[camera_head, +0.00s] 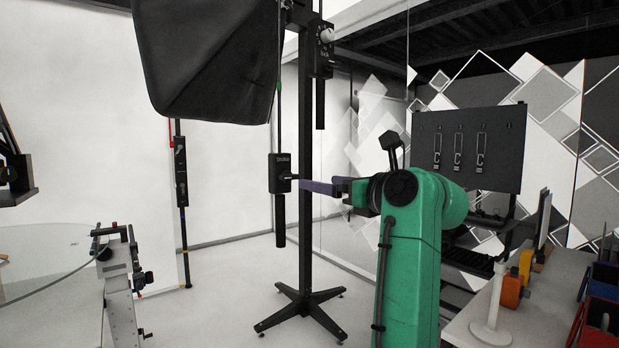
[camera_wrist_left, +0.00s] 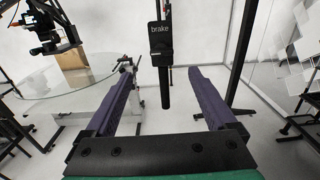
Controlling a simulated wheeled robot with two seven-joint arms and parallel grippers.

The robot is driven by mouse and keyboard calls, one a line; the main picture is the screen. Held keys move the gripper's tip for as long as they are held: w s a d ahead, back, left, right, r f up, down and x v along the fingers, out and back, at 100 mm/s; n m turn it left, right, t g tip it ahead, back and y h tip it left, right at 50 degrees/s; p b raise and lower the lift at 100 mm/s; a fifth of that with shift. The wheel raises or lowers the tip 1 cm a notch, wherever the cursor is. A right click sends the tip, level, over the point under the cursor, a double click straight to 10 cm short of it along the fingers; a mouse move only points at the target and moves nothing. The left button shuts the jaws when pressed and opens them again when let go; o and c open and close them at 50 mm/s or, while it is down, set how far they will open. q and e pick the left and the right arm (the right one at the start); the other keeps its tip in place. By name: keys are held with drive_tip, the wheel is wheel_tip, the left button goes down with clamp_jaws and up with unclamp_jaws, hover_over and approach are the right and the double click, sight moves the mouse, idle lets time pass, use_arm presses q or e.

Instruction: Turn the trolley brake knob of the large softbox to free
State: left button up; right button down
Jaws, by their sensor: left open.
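The large softbox (camera_head: 208,55) is a black hood hanging at the top of the head view. Below it a small black box labelled "brake" (camera_head: 279,170) hangs on a thin rod beside a black stand. A small dark knob (camera_head: 290,177) sticks out from its right side. My left gripper (camera_head: 304,186) is open and empty just right of this box, pointing at it. In the left wrist view the brake box (camera_wrist_left: 161,42) shows beyond and between the purple fingers of my left gripper (camera_wrist_left: 161,72), apart from them. The knob's setting cannot be read. My right gripper is not in view.
A round glass table (camera_head: 45,262) is at left. A bench with an orange block (camera_head: 512,290) is at right.

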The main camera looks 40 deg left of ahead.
sight(292, 177)
use_arm(q)
drive_tip(key=p+x, duration=0.3)
drive_tip(key=x, duration=0.9)
drive_tip(key=shift+w+p, duration=0.1)
drive_tip(key=shift+p, duration=0.25)
drive_tip(key=shift+f, duration=0.1)
drive_tip(key=shift+w+d, duration=0.1)
drive_tip(key=c, duration=1.4)
